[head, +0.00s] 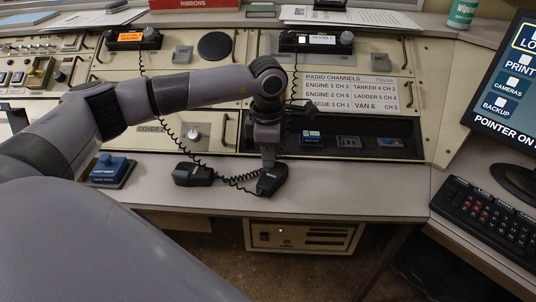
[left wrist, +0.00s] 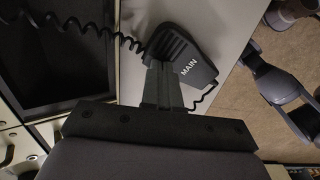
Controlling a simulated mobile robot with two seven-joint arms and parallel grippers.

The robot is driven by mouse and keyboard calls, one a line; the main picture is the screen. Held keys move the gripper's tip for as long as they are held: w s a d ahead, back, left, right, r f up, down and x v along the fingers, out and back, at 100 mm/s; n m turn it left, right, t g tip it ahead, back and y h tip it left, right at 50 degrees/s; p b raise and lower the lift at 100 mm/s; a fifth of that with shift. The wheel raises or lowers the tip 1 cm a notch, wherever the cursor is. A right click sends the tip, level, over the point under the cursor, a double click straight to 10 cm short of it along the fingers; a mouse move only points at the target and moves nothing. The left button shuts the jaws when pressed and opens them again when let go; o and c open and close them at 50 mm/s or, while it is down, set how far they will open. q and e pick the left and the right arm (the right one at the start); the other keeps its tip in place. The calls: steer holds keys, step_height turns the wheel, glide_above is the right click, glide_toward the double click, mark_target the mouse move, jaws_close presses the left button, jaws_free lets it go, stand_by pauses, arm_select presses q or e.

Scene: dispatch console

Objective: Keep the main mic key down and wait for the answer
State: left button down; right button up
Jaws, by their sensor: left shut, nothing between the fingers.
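The main mic, a black hand microphone lettered MAIN, lies at the desk's front edge in the left wrist view (left wrist: 189,60). In the head view the black mic under my left gripper (head: 271,182) appears to be the same one. My left gripper (head: 268,160) points down at it, shut and empty. In the left wrist view the closed fingers (left wrist: 160,82) overlap the mic's near side. Whether they touch the key or hold it down cannot be told; the key is hidden. My right gripper is not in view.
A second black mic (head: 193,174) lies just left, with coiled cords nearby. A blue switch box (head: 110,170) sits at the left. A black keyboard (head: 490,213) and monitor (head: 500,85) stand at the right. The desk right of the main mic (head: 365,190) is clear.

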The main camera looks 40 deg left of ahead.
arm_select(q)
steer(key=shift+s+d+f, duration=0.15)
steer(key=shift+s+f, duration=0.1)
steer(key=shift+f, duration=0.4)
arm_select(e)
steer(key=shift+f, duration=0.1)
arm_select(q)
steer(key=shift+r+p, duration=0.35)
steer(key=shift+r, duration=0.1)
steer(key=r+p, duration=0.2)
steer(key=r, duration=0.1)
steer(key=r+p, duration=0.1)
steer(key=shift+w+r, duration=0.25)
steer(key=shift+r, duration=0.05)
step_height(320, 180, up, 10)
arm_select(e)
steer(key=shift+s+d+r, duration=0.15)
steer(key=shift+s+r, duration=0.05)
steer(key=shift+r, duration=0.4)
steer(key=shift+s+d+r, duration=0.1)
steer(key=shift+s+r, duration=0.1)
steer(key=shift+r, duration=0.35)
arm_select(q)
steer(key=shift+f, duration=0.1)
